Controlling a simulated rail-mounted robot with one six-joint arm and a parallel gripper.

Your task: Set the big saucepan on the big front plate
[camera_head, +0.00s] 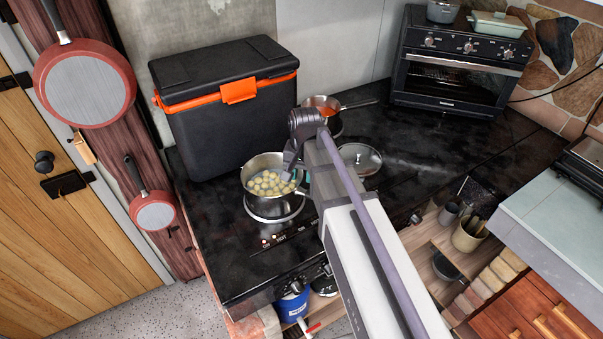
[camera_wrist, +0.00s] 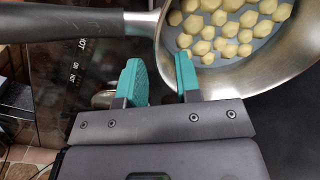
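The big saucepan (camera_head: 249,168), steel and filled with pale round potatoes, is at the big front plate (camera_head: 276,217) in the head view. The plate's front part shows below the pan; whether the base rests fully on it I cannot tell. My gripper (camera_head: 293,172) is at the pan's right side. In the wrist view my gripper (camera_wrist: 160,78) has its two teal fingers apart, with a gap between them. The right finger overlaps the rim of the saucepan (camera_wrist: 245,75); the left finger is outside it. The dark handle (camera_wrist: 60,22) extends left, beyond the fingers.
A smaller pan (camera_head: 322,103) with red contents stands at the back of the hob. A glass lid (camera_head: 360,158) lies right of my arm. A black and orange cooler box (camera_head: 225,115) stands close behind the saucepan. The dark counter in front is mostly clear.

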